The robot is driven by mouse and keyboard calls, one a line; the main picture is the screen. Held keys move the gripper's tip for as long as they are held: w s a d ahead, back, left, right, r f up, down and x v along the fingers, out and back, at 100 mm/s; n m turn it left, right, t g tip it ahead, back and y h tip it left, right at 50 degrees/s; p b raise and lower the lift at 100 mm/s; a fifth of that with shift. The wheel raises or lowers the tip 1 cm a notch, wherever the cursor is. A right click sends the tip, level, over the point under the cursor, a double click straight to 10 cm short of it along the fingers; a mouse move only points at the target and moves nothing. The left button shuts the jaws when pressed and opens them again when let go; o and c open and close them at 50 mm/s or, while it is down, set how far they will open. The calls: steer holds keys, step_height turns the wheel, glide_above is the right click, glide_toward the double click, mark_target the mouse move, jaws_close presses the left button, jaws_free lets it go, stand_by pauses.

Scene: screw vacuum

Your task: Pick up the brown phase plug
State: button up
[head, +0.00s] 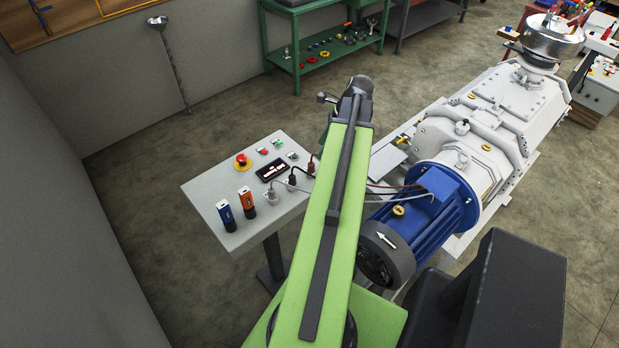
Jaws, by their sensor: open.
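A dark brown plug (311,165) stands upright at the right edge of the grey control table (215,188), close to the left side of my green arm. A black plug (291,181) and a grey plug (271,197) stand in a row with it, toward the front. Cables run from the plugs to the right, behind my arm, toward the blue motor (425,212). My arm stretches forward over the right side of the table. My gripper is not visible; the arm's far end hides what is beyond it.
A blue-and-black device (227,216) and an orange-and-black device (247,203) stand on the table's front left. A red emergency button (241,161), small buttons and a dark display (271,170) are behind. The white vacuum machine (490,130) fills the right. Open floor lies behind the table.

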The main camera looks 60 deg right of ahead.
mark_target(312, 163)
steer(key=b+x, duration=0.3)
steer(key=x, duration=0.2)
steer(key=shift+f+b, duration=0.4)
steer(key=shift+w+r, duration=0.1)
steer(key=shift+w, duration=0.05)
steer(key=b+x, duration=0.5)
steer(key=shift+w+f, duration=0.1)
steer(key=shift+f, duration=0.15)
steer(key=shift+r, duration=0.2)
jaws_close()
